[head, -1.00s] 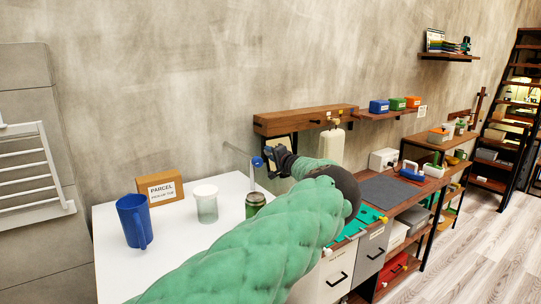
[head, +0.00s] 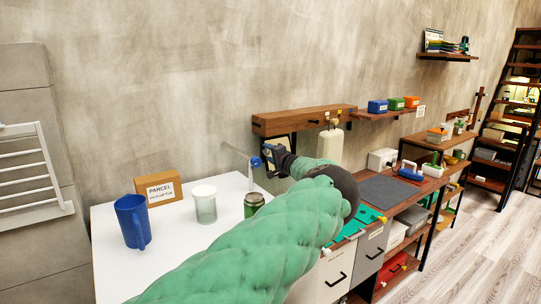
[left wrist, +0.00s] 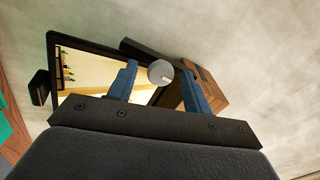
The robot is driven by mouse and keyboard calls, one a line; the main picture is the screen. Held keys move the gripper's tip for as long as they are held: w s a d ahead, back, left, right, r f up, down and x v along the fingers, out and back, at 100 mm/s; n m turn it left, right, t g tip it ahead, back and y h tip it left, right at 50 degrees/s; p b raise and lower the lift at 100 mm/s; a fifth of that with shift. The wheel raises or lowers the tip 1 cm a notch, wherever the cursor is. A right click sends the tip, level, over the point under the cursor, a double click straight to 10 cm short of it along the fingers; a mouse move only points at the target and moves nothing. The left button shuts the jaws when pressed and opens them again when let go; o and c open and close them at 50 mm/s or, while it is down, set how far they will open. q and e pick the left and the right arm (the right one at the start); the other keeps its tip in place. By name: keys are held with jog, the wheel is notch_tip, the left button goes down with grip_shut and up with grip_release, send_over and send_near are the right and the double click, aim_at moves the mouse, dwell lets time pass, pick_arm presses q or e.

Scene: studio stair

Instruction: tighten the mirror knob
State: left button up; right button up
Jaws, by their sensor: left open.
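The mirror (left wrist: 85,75), a bright panel in a black frame, fills the left of the left wrist view. The mirror knob (left wrist: 160,72) is round and grey with a pale mark line on its face. My left gripper (left wrist: 165,84) is open, with one blue finger on each side of the knob; I cannot tell whether either touches it. In the head view my left gripper (head: 270,154) is below the left end of the wooden wall shelf, and I cannot make out the knob there. My right gripper is not in view.
A white table (head: 115,242) holds a blue mug (head: 132,220), a parcel box (head: 158,187), a pale jar (head: 204,205) and a green can (head: 254,203). The wooden shelf (head: 290,122) is above.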

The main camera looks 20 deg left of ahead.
aim_at(268, 153)
pick_arm(q)
jog(key=shift+s, duration=0.1)
jog(key=shift+s+d, duration=0.1)
jog(key=shift+s, duration=0.05)
jog(key=shift+s+d, duration=0.3)
jog(key=shift+s+d+p, duration=0.25)
jog(key=shift+d+p, duration=0.1)
jog(key=shift+d, duration=0.2)
jog(key=shift+s+d, duration=0.15)
jog(key=shift+d, duration=0.1)
jog(key=shift+s+d, duration=0.2)
jog(key=p+v, duration=0.1)
jog(key=v, duration=0.3)
jog(key=shift+d, duration=0.1)
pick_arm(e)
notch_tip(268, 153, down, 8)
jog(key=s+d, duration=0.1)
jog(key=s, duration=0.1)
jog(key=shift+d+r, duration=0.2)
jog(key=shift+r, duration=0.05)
